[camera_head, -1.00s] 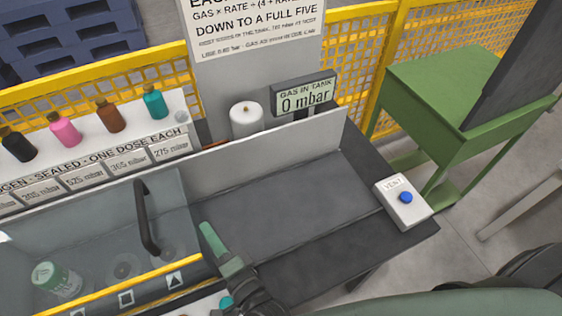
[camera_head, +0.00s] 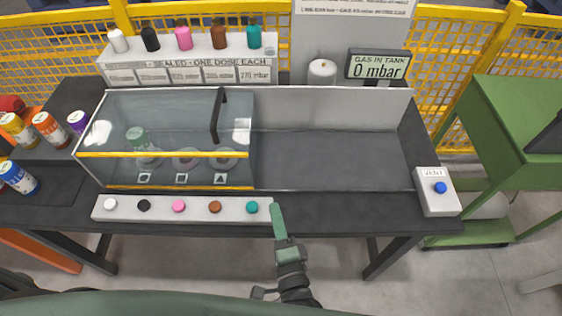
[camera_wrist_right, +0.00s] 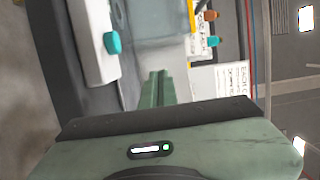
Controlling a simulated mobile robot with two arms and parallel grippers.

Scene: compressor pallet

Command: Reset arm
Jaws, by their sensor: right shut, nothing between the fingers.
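My right gripper (camera_head: 279,222) is shut and empty. In the head view its green fingers point up at the front edge of the dark workbench (camera_head: 330,212), just right of the teal button (camera_head: 252,207). In the right wrist view its closed fingers (camera_wrist_right: 157,88) show, with the teal button (camera_wrist_right: 112,43) to their upper left. I cannot tell from the head view whether the fingertips touch the bench. My left gripper is not in view.
A clear cover (camera_head: 180,125) encloses the bench's left part, with a green-capped jar (camera_head: 140,143) inside. A button strip (camera_head: 160,209) lies in front. A vent box (camera_head: 436,195) sits at right. Several labelled cans stand at left, bottles on a rear shelf (camera_head: 190,73). The display (camera_head: 380,66) reads 0 mbar.

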